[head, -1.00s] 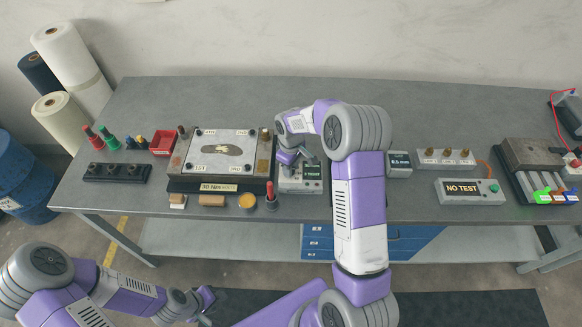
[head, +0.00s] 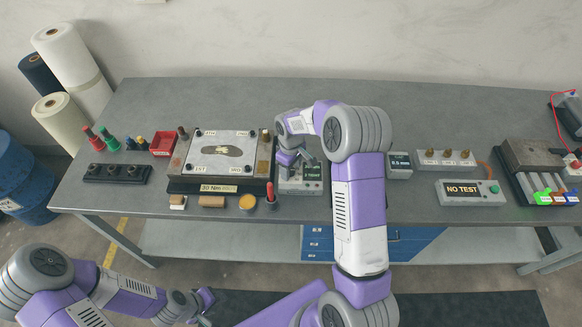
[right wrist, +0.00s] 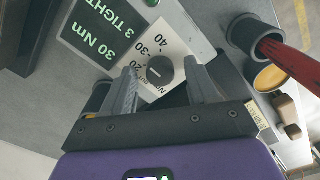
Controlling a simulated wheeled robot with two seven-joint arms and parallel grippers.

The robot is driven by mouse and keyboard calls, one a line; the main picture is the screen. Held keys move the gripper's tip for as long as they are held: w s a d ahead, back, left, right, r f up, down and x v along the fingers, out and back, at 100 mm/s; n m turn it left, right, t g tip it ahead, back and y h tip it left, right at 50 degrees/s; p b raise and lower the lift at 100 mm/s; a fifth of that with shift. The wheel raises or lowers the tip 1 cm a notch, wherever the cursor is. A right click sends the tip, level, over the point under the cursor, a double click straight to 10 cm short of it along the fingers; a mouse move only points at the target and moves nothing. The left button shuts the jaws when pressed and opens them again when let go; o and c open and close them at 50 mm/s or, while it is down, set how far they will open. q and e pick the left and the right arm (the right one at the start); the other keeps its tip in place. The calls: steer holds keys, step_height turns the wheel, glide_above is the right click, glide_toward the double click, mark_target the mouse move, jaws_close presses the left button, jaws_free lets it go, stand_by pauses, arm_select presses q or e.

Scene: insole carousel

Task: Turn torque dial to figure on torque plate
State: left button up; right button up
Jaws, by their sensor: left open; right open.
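The torque dial (right wrist: 160,71) is a dark round knob with a white pointer line on a white scale marked 20, 30 and 40. The display (right wrist: 104,27) beside it reads "30 Nm" and "3 TIGHT". In the head view the torque unit (head: 301,188) is partly covered by my right arm. My right gripper (right wrist: 165,75) is open, its fingers on either side of the dial; I cannot tell whether they touch it. The torque plate (head: 218,188) on the fixture's front reads "30 Nm". My left gripper (head: 207,300) is open and empty, below the table's front edge.
The fixture (head: 222,140) with an insole plate stands left of the torque unit. A red-handled tool (head: 270,192) stands in a dark holder close by. A "NO TEST" box (head: 462,190) and a small display (head: 399,163) lie to the right. The table's back strip is clear.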

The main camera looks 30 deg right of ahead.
mark_target(291, 171)
step_height(291, 171, up, 8)
steer(key=shift+f+p, duration=0.2)
steer(key=shift+p, duration=0.1)
steer(key=shift+s+f, duration=0.1)
stand_by(0.5)
